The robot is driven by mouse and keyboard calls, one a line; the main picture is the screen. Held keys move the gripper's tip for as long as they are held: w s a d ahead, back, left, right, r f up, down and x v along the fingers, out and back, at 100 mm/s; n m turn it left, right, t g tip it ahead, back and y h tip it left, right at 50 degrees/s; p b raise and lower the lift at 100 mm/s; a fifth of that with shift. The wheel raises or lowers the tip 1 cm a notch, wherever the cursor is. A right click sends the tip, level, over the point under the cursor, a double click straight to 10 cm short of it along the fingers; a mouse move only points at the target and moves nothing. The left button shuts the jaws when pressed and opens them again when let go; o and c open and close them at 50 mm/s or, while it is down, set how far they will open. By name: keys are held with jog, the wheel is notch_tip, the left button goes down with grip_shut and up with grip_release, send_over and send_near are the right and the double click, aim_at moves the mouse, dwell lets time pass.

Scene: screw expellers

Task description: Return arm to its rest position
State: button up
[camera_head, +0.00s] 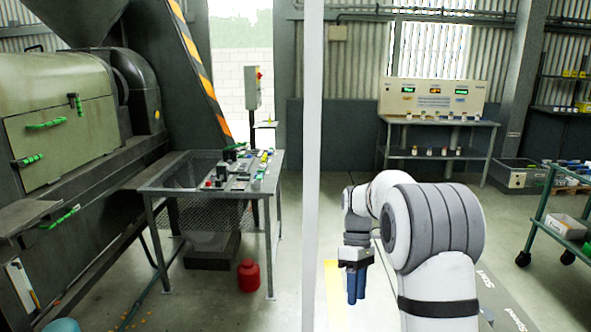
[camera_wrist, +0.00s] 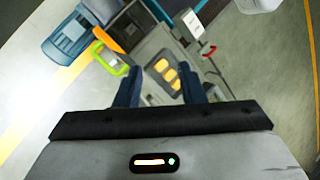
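My arm, white and grey, stands right of centre in the head view, bent with its wrist pointing down. My gripper (camera_head: 356,298) hangs over the floor, with two dark blue fingers pointing down. In the wrist view my gripper (camera_wrist: 161,88) has its two fingers apart, with a clear gap between them and nothing held. The fingers touch nothing that I can see.
A metal table (camera_head: 165,188) with small parts stands left, beside the green press (camera_head: 60,110). A red canister (camera_head: 248,276) is on the floor. A bench (camera_head: 440,124) stands behind, a green cart (camera_head: 550,205) at right. Below the wrist are a grey unit with yellow pieces (camera_wrist: 167,75) and a green handle (camera_wrist: 108,66).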

jog(key=s+r+m+t+p, duration=0.3)
jog(key=s+r+m+t, duration=0.1)
jog(key=s, duration=0.7)
jog(key=s+r+m+t+p, duration=0.3)
jog(key=s+r+m, duration=0.3)
jog(key=s, duration=0.6)
jog(key=shift+s+d+r+m+t+p, duration=0.3)
jog(key=shift+d+r+m+t+p, duration=0.1)
jog(key=shift+r+t, duration=0.3)
